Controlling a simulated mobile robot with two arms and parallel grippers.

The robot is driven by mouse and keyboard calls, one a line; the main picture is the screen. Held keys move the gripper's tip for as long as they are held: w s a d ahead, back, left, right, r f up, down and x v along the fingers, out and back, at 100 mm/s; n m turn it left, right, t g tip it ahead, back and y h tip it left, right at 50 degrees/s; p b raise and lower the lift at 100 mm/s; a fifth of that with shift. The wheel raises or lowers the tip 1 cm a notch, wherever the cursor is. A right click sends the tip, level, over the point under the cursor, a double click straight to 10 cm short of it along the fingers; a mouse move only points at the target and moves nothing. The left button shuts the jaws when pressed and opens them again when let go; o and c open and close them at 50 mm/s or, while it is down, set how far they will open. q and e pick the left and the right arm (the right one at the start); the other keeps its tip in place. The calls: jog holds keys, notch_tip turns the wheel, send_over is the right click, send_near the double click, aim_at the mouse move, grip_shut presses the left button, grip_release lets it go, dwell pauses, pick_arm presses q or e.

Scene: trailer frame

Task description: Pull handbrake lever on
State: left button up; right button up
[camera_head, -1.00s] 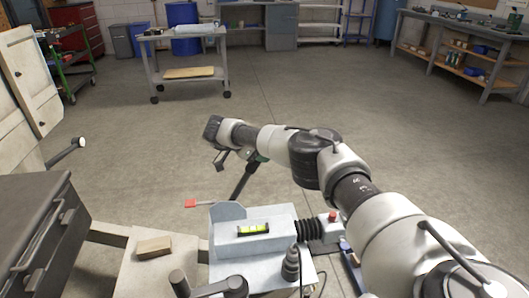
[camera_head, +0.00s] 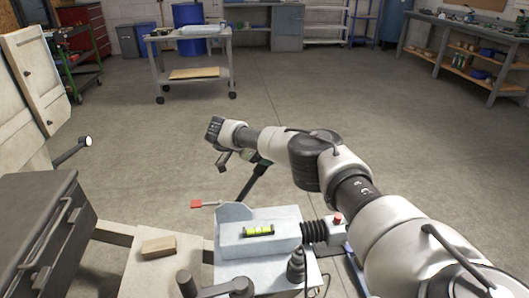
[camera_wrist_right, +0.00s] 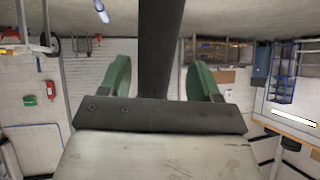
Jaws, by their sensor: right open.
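The handbrake lever (camera_head: 254,184) is a dark bar rising at a tilt behind the grey coupling housing (camera_head: 262,234). Its upper end is hidden behind my right arm. My right gripper (camera_head: 256,159) is at the upper part of the lever; only a little of its green finger shows under the arm. In the right wrist view my right gripper (camera_wrist_right: 160,82) has its two green fingers apart. The dark lever (camera_wrist_right: 160,45) passes between them, with a visible gap on each side. My left gripper is not in view.
A spirit level vial (camera_head: 258,231) sits on the housing, beside a black bellows (camera_head: 314,232). A red-tipped rod (camera_head: 197,204) sticks out left. A wooden block (camera_head: 158,246) and a dark box (camera_head: 35,230) are at lower left. The floor beyond is clear up to a cart (camera_head: 190,55).

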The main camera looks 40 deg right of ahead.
jog(key=shift+a+r, duration=0.15)
jog(key=shift+r, duration=0.05)
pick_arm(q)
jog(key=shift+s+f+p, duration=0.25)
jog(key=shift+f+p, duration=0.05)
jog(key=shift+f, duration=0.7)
pick_arm(e)
jog(key=v, duration=1)
jog(key=shift+a, duration=0.2)
